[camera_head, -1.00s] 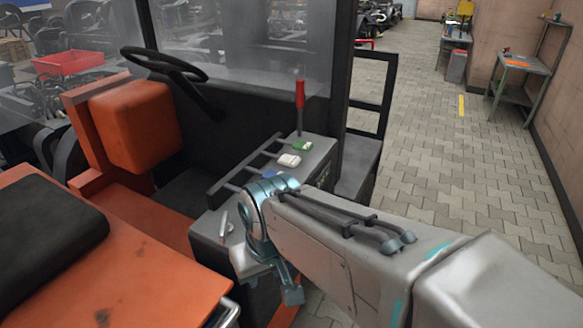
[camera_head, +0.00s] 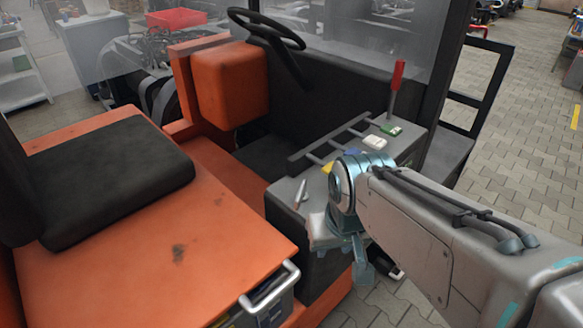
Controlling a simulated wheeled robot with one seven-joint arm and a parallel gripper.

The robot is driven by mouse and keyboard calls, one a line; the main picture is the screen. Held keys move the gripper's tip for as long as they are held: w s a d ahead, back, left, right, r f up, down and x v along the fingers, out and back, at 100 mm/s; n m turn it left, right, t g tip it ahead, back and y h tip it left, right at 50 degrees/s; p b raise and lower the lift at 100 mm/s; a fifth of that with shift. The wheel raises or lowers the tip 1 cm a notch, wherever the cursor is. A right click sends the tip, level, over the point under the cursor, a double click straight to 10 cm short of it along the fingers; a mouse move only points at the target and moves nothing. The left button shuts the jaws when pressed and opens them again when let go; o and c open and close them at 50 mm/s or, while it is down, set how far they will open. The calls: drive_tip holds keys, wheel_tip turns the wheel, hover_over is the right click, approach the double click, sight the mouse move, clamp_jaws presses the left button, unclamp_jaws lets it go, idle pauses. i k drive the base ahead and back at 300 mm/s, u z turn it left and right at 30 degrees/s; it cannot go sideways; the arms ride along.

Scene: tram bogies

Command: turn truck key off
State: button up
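The truck is orange, with a black seat (camera_head: 115,170), a black steering wheel (camera_head: 266,28) and a grey side console (camera_head: 283,192). The console carries a red-handled lever (camera_head: 396,78), white, green, blue and yellow switches, and a small silver upright piece (camera_head: 300,194) near its front left corner. I cannot tell whether that piece is the key. My gripper (camera_head: 365,272) hangs low beside the console's near right side, below the teal wrist. The wrist hides part of the console top. The fingers are small and partly hidden, so their opening and any contact are unclear.
An orange box-shaped cover (camera_head: 232,82) stands below the steering wheel. A black frame (camera_head: 485,85) rises right of the console. A metal handle (camera_head: 270,286) sticks out at the truck's near edge. Paved floor (camera_head: 540,130) is open on the right.

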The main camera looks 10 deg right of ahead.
sight(301, 196)
drive_tip(key=u, duration=1.55)
drive_tip(key=k, duration=0.55)
drive_tip(key=z, duration=1.6)
drive_tip(key=i, duration=0.5)
drive_tip(key=u, duration=0.05)
